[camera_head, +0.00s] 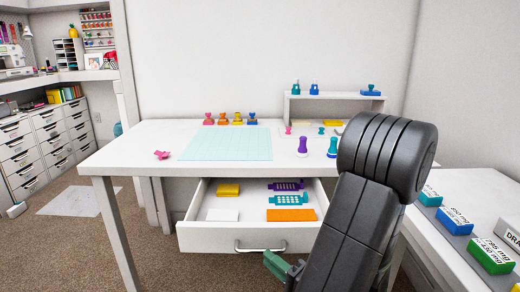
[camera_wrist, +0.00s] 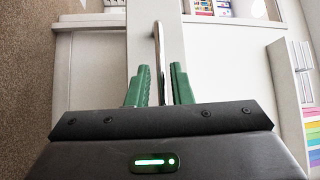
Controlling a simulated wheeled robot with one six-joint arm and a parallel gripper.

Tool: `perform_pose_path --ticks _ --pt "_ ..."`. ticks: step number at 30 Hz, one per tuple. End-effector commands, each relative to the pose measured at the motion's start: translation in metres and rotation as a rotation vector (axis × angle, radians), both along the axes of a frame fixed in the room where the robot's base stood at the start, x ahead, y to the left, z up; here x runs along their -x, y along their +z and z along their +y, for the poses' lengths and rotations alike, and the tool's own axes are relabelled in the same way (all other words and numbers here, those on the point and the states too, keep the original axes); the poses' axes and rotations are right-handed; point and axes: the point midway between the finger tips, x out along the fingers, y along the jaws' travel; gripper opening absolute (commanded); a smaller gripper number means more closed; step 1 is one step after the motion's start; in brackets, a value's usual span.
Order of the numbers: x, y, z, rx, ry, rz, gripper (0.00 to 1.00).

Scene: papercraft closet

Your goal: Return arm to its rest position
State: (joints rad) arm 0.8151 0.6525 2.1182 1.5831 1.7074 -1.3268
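My gripper (camera_head: 277,265) has green fingers and shows low in the head view, just below the right end of the drawer handle (camera_head: 260,248). In the wrist view my gripper (camera_wrist: 160,84) has its fingers apart, with the metal handle (camera_wrist: 158,45) standing between them and a gap on each side. I see nothing held. The white drawer (camera_head: 205,238) is pulled out under the desk. It holds a yellow block, a white block, an orange block, and purple and teal perforated pieces. My dark arm hides the right part of the drawer and desk.
The white desk (camera_head: 150,133) bears a light-blue cutting mat (camera_head: 228,143), several stamps (camera_head: 230,118), and a small shelf (camera_head: 325,97). A pink stamp (camera_head: 162,155) lies at left. A side table (camera_head: 470,185) with labelled ink pads stands at right. Carpet floor at left is mostly open.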

Motion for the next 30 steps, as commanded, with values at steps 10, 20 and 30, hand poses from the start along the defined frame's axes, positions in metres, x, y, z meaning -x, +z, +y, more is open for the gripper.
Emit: perform_pose_path --ticks 10,20,30 --pt "-0.027 0.005 0.028 0.002 0.003 0.0 0.2" --pt "-0.035 0.007 0.035 0.0 0.0 0.0 0.2" --pt "-0.034 0.007 0.036 -0.001 0.001 0.004 0.2"
